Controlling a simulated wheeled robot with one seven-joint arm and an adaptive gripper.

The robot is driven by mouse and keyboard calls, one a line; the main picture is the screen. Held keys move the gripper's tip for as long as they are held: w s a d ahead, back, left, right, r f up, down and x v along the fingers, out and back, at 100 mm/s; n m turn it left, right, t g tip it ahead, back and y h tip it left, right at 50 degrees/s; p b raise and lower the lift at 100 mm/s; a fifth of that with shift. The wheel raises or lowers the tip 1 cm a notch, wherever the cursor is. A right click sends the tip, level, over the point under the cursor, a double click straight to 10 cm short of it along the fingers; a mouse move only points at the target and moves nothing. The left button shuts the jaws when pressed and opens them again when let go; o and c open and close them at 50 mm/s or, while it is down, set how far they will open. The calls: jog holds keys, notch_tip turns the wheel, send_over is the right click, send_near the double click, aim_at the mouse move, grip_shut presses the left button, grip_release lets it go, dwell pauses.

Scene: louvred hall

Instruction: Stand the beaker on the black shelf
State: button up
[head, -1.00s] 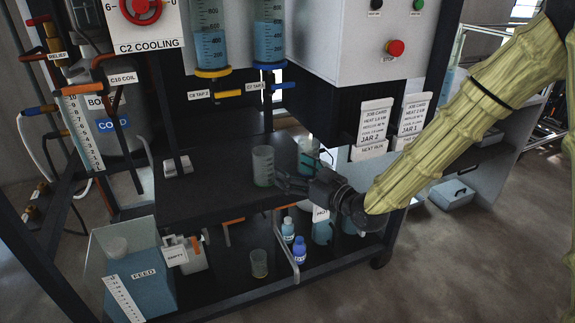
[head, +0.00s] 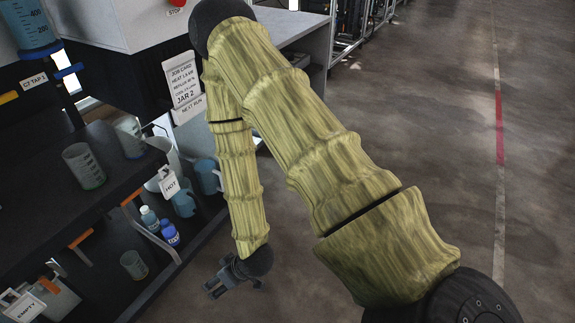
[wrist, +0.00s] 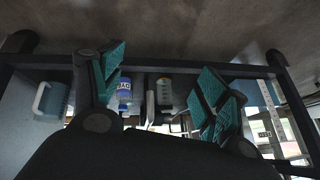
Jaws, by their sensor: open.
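A clear beaker with a little greenish liquid (head: 84,166) stands upright on the black shelf (head: 45,215) in the head view. A second clear beaker (head: 130,138) stands behind it, near the shelf's right edge. Another clear beaker (head: 134,264) stands on the lower shelf. My gripper (head: 212,290) is beyond the rack's right side, low and apart from the shelves. In the wrist view my gripper (wrist: 162,75) has its teal-padded fingers spread, with nothing between them.
Small blue bottles (head: 170,233) and blue jugs (head: 184,203) stand on the lower shelf; a HOT tag (head: 170,187) hangs by the upper shelf edge. A container with an EMPTY tag (head: 55,298) is at lower left. Open floor (head: 430,130) lies to the right.

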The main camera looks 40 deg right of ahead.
jog(key=s+d+f+g+h, duration=0.1)
jog(key=s+d+f+g, duration=0.1)
jog(key=s, duration=0.5)
jog(key=s+d+f+m+g+h, duration=0.1)
jog(key=s+d+f, duration=0.1)
jog(key=s, duration=0.4)
jog(key=s+d+f+m+g+h, duration=0.1)
jog(key=s+d+f+g, duration=0.1)
jog(key=s+f, duration=0.2)
jog(key=s, duration=0.3)
jog(key=shift+s+d+f+g, duration=0.25)
jog(key=shift+s+d+g, duration=0.05)
jog(key=shift+d, duration=0.1)
notch_tip(320, 180, up, 27)
jog(key=p, duration=2.7)
